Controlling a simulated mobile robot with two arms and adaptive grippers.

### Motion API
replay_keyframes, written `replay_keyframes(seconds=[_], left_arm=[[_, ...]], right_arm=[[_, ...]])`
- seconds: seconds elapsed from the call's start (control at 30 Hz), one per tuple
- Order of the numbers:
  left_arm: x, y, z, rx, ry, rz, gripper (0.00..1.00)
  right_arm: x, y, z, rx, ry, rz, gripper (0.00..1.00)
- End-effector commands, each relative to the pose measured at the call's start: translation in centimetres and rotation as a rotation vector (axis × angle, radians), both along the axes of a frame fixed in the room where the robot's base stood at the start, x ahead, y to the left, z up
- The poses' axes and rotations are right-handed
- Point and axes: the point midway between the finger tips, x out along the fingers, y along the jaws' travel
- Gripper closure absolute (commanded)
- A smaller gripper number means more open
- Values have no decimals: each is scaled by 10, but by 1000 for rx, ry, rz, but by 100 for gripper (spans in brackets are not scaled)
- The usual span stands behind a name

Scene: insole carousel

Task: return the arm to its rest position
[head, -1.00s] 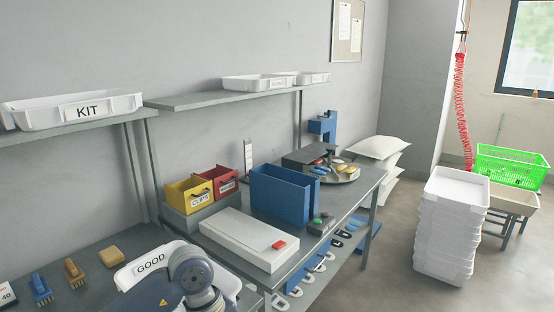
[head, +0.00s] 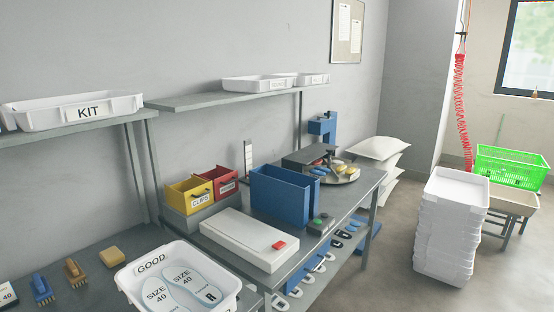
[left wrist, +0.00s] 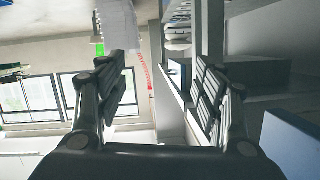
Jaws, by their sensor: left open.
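My left gripper (left wrist: 165,90) shows in the left wrist view with its two dark fingers spread apart and nothing between them. Neither gripper shows in the head view. In the head view a white tray marked GOOD (head: 235,300) stands at the bottom on the near bench. It holds insoles marked SIZE 40 (head: 180,285). My right gripper is in neither view.
A blue open box (head: 283,197), a white flat case (head: 235,243) and yellow (head: 187,193) and red bins (head: 222,180) stand on the workbench. A carousel plate (head: 345,176) is at its far end. Stacked white trays (head: 446,230) stand on the floor at the right.

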Motion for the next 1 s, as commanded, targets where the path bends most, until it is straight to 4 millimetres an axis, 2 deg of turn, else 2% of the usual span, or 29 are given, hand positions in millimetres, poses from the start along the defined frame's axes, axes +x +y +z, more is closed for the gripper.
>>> replay_keyframes(seconds=[0.03,0.1,0.17,0.2,0.27,0.37,0.47,0.5,0.6,0.7,0.73,0.83,0.9,1.0], left_arm=[[-20,15,-34,26,79,65,38],[-48,37,-75,70,179,146,38],[-76,53,-108,108,265,204,38],[-96,64,-129,134,325,238,38],[-130,78,-158,171,416,284,38],[-191,97,-200,231,570,344,38],[-258,112,-233,284,726,389,38],[-286,116,-244,304,788,401,38],[-350,123,-264,344,929,422,38],[-400,126,-275,373,1037,431,38],[-412,127,-277,377,1062,434,38],[-440,127,-281,390,1124,435,38],[-450,127,-281,395,1145,435,38],[-452,127,-282,396,1151,435,38]], right_arm=[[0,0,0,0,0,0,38],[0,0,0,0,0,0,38],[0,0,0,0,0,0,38],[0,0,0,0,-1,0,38],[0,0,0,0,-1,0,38],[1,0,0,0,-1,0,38],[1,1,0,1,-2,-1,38],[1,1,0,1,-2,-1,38],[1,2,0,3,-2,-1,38],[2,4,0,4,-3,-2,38],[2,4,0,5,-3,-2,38],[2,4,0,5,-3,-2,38],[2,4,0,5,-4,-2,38],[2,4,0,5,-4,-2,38]])
